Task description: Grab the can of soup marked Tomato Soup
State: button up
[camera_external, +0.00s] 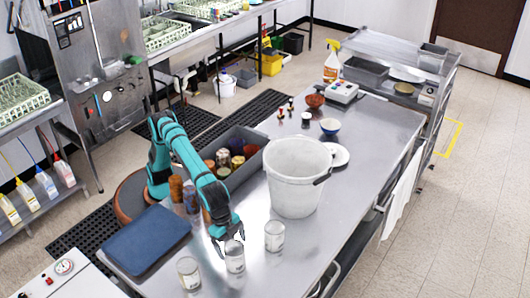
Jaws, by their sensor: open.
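Three cans with pale labels stand upright on the steel table near its front edge: a left can (189,273), a middle can (235,262) and a right can (274,237). Their labels are too small to read, so I cannot tell which is marked Tomato Soup. My gripper (228,239) is open and points down at the top of the middle can. Its fingers overlap the can's upper part in this view; I cannot tell whether they are around it or just above it, or whether they touch it.
A large white bucket (296,180) stands just behind the right can. A grey tub (236,140) with several jars and cups is behind my arm. A blue flat item (146,240) lies to the left. The table right of the cans is clear.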

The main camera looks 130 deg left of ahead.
aim_at(235, 254)
jog(key=x, duration=0.4)
jog(key=shift+w+f, duration=0.2)
jog(key=shift+w, duration=0.05)
jog(key=shift+c, duration=0.2)
jog(key=c, duration=1.1)
jog(key=shift+c, duration=1.2)
jog(key=shift+r, duration=0.15)
